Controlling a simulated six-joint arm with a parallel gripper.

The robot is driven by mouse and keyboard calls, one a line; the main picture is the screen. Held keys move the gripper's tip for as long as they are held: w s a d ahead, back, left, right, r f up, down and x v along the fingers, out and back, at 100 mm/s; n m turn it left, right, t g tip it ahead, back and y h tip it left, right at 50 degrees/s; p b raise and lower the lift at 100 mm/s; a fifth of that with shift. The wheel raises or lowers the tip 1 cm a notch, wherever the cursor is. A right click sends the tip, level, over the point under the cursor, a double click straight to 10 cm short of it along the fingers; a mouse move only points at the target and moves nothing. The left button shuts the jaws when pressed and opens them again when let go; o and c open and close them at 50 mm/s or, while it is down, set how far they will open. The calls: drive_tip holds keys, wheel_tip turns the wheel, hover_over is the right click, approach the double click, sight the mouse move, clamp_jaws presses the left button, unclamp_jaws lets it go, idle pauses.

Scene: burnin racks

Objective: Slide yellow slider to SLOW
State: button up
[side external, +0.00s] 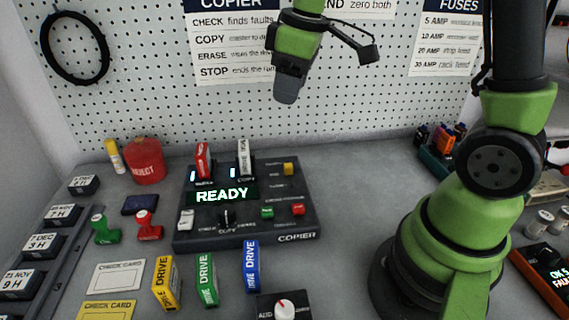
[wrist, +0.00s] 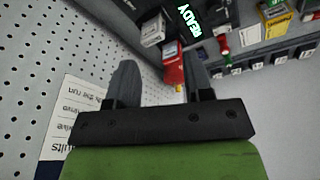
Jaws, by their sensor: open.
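The yellow slider (side external: 290,169) is a small yellow block at the back right of the dark copier console (side external: 247,236). Small labels stand to its left, too small to read, so I cannot tell which one is SLOW. My gripper (side external: 287,92) hangs high above and behind the console, in front of the pegboard, well apart from the slider. In the wrist view its two fingers (wrist: 160,78) are spread with nothing between them. I cannot make out the slider in the wrist view.
The console shows a READY display (side external: 222,195), with a red drive (side external: 203,160) and a white drive (side external: 243,158) standing upright behind it. Green (side external: 267,212) and red (side external: 298,209) buttons sit in front of the slider. Yellow, green and blue drives stand before the console.

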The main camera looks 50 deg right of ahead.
sight(285, 165)
drive_tip(key=w+d+f+n+g, duration=0.1)
drive_tip(key=f, duration=0.6)
drive_tip(key=w+d+f+n, duration=0.2)
drive_tip(key=f, duration=0.4)
drive_tip(key=w+d+f+n+g, duration=0.1)
drive_tip(key=f, duration=0.6)
drive_tip(key=shift+w+d+f+n+g, duration=0.25)
drive_tip(key=shift+f+n+g, duration=0.05)
drive_tip(key=shift+f, duration=0.05)
clamp_jaws()
